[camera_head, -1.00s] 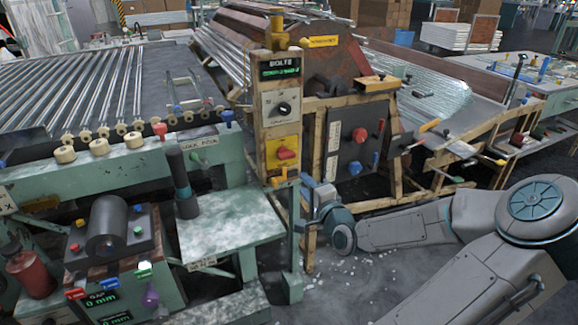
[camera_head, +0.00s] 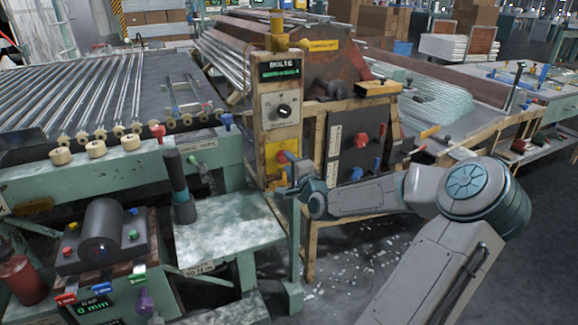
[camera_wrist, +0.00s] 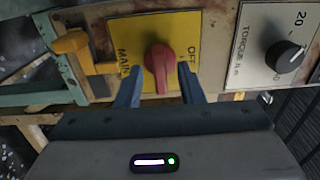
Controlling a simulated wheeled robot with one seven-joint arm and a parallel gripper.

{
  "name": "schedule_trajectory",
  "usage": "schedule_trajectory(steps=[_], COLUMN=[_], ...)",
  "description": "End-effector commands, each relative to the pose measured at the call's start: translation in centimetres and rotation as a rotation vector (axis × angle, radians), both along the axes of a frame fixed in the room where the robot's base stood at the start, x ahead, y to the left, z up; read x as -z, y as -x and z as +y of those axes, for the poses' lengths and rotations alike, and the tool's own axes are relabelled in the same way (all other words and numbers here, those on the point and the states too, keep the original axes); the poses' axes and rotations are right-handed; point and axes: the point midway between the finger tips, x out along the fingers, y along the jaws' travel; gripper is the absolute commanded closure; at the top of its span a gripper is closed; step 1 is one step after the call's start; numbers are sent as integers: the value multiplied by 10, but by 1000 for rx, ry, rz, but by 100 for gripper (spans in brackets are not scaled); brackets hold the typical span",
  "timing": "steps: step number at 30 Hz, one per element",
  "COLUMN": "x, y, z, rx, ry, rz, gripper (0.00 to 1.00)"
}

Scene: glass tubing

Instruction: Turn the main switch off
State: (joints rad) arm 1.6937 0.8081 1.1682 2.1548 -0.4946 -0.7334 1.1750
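The main switch is a red rotary knob (camera_wrist: 159,61) on a yellow plate (camera_wrist: 185,25) lettered MAIN on the left and OFF on the right in the wrist view. In the head view the yellow plate (camera_head: 271,158) is low on the wooden post, with the red knob (camera_head: 284,156) partly hidden by my gripper. My gripper (camera_wrist: 160,85) is open, its two blue fingers on either side of the knob's lower end. I cannot tell whether the fingers touch the knob.
A grey panel with a black torque knob (camera_wrist: 289,58) sits right of the switch in the wrist view. A yellow-orange block (camera_wrist: 75,45) is on the left. In the head view, a dark panel (camera_head: 352,150) with red and blue knobs stands right of the post, and a green bench (camera_head: 225,230) is below left.

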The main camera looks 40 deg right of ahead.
Motion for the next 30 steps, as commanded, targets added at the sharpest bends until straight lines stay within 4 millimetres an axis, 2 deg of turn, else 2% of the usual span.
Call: schedule_trajectory(steps=[4, 13, 14, 17, 30], x=[0, 0, 0, 0, -1], y=[-9, -10, -10, -10, -10], z=[-2, -2, -2, -2, -2], rx=[0, 0, 0, 0, -1], ry=[-1, 0, 0, 0, 50], rz=[0, 1, 0, 0, 13], gripper=[65, 65, 71, 99, 100])
